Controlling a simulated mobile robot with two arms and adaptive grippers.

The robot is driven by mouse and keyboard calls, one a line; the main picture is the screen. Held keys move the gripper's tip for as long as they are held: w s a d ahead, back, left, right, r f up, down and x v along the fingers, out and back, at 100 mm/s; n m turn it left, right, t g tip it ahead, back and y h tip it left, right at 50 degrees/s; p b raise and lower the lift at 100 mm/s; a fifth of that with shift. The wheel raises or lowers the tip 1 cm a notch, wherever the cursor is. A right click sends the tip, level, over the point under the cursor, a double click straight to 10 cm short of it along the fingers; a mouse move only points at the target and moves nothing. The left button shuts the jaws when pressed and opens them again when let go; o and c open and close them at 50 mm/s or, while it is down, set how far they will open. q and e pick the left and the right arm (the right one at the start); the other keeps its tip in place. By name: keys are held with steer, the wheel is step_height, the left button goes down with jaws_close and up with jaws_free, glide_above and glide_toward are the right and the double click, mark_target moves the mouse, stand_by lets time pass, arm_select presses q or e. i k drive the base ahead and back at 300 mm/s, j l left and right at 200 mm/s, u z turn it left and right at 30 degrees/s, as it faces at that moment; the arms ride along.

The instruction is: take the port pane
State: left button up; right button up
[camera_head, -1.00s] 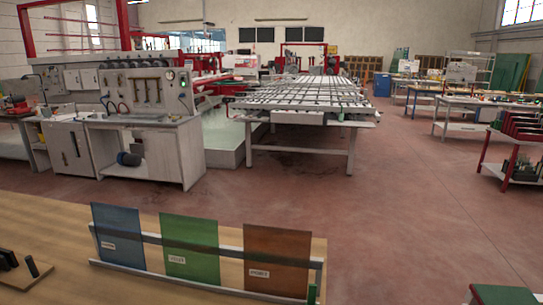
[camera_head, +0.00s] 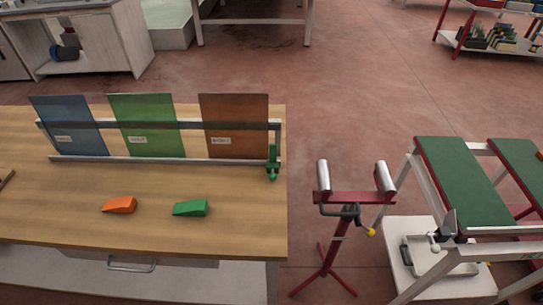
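Three upright panes stand in a row in a metal rack (camera_head: 190,161) on the wooden table. The blue pane (camera_head: 68,115) is at the left, the green pane (camera_head: 146,112) in the middle and the brown pane (camera_head: 235,110) at the right. Each has a small white label low on its face. The labels are too small to read surely, so I cannot tell by name which is the port pane. The panes stand apart from each other, behind the rack's front bar. Neither of my grippers is in view.
An orange wedge (camera_head: 120,205) and a green wedge (camera_head: 190,208) lie on the wooden table (camera_head: 60,215) before the rack. A green clamp (camera_head: 272,163) is at the rack's right end. A red roller stand (camera_head: 340,197) and green-topped trestles (camera_head: 463,180) stand right of the table.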

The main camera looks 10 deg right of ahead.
mark_target(235, 124)
steer(key=l+u, duration=0.8)
steer(key=k+l+u, duration=0.1)
steer(key=l+u, duration=0.35)
steer(key=l, duration=0.1)
